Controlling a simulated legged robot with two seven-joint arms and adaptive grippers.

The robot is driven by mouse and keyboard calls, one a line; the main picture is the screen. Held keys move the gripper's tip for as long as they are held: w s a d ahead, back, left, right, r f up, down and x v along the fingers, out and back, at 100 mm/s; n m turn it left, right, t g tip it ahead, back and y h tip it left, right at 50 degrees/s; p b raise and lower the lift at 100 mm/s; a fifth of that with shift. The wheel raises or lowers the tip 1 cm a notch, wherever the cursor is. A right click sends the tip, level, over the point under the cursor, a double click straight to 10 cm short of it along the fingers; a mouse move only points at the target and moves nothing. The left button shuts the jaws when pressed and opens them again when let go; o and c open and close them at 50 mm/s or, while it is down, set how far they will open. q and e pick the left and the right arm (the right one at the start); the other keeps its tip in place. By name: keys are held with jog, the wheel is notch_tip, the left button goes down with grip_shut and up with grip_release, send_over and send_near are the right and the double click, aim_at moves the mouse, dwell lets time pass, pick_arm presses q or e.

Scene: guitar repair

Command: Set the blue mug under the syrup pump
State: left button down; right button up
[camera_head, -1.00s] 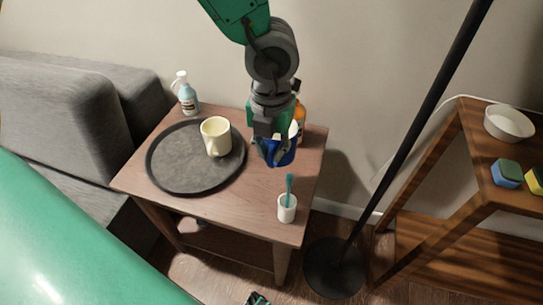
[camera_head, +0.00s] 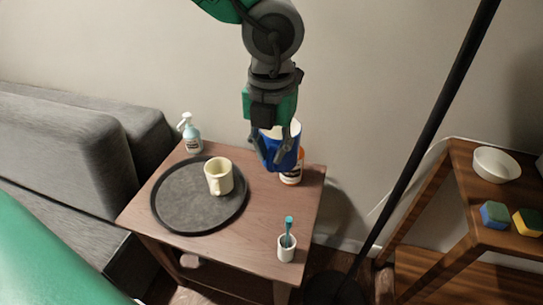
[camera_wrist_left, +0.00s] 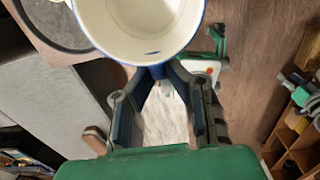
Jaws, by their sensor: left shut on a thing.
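The blue mug (camera_head: 284,150), white inside, is held upright by my left gripper (camera_head: 270,160), above the back right part of the wooden side table. In the wrist view the mug (camera_wrist_left: 145,25) fills the top edge, and the fingers (camera_wrist_left: 160,88) close on it at its near side, seemingly at the handle. An orange bottle with a white label (camera_head: 292,174) stands behind the mug; its top is hidden by the mug and gripper. A pale blue pump bottle (camera_head: 192,136) stands at the table's back left. My right gripper does not show.
A dark round tray (camera_head: 175,210) with a cream mug (camera_head: 218,178) covers the table's left. A white cup with a teal toothbrush (camera_head: 287,248) stands at the front right. A black pole (camera_head: 425,140) and a shelf (camera_head: 470,195) stand to the right.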

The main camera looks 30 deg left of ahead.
pick_arm(q)
jog(key=shift+w+r, duration=0.1)
jog(key=shift+r, duration=0.9)
jog(key=w+d+f+m, duration=0.3)
jog(key=w+f+m, duration=0.15)
jog(key=f, duration=0.35)
jog(key=w+d+f+m, duration=0.25)
jog(key=f+m, duration=0.25)
jog(key=f, duration=0.3)
jog(key=w+d+f+m, duration=0.3)
jog(key=w+f+m, duration=0.1)
jog(key=f, duration=0.4)
jog(key=shift+s+a+f+b, duration=0.1)
jog(key=shift+a+f+b, duration=0.5)
jog(key=shift+a, duration=2.4)
jog(key=shift+s+a+f+b, duration=0.15)
jog(key=shift+a+f+b, duration=0.45)
jog(key=shift+a, duration=2.35)
jog(key=shift+s+a+f+b, duration=0.1)
jog(key=shift+a+f+b, duration=0.45)
jog(key=shift+a, duration=2.45)
jog(key=shift+r, duration=0.15)
